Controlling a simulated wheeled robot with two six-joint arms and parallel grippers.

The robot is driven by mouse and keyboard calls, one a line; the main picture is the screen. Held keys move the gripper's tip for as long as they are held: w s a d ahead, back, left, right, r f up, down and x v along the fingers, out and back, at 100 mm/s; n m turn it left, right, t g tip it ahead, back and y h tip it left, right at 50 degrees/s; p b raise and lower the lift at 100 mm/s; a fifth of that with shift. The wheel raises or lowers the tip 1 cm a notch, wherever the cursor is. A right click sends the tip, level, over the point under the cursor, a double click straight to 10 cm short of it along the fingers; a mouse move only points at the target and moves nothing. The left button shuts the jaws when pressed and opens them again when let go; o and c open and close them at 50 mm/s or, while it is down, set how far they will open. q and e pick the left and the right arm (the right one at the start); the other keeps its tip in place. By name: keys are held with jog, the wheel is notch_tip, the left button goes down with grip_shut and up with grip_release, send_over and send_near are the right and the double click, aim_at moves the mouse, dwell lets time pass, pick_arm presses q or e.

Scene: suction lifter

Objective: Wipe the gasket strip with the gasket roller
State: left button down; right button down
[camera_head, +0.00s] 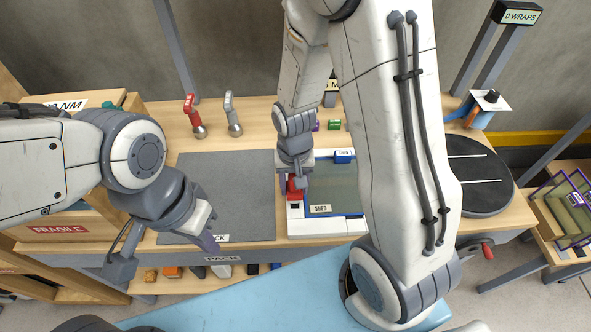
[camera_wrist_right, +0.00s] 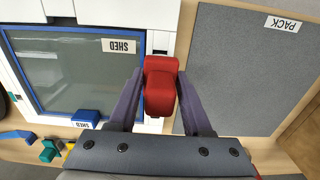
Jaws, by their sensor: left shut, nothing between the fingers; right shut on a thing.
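My right gripper (camera_head: 296,184) is shut on a red tool, which I take for the gasket roller (camera_wrist_right: 160,85), over the left edge of the white-framed fixture. The fixture's white border (camera_head: 300,228) surrounds a blue-rimmed glass panel (camera_head: 333,188) labelled SHED. In the right wrist view the red tool stands between the fingers, beside the panel and over the white border. I cannot tell whether it touches the border. I cannot pick out the gasket strip with certainty. My left gripper (camera_head: 213,243) is shut and empty near the front edge of the grey PACK mat.
The grey PACK mat (camera_head: 225,185) lies bare left of the fixture. A red-handled tool (camera_head: 193,115) and a grey-handled tool (camera_head: 232,115) stand behind it. A dark round turntable (camera_head: 480,180) is at the right. A FRAGILE box (camera_head: 65,228) stands at the left.

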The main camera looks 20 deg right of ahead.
notch_tip(320, 180, up, 2)
jog(key=shift+s+a+r+p, duration=0.1)
jog(key=shift+p, duration=0.6)
notch_tip(320, 180, up, 4)
jog(key=p, duration=0.3)
jog(key=shift+f, duration=0.25)
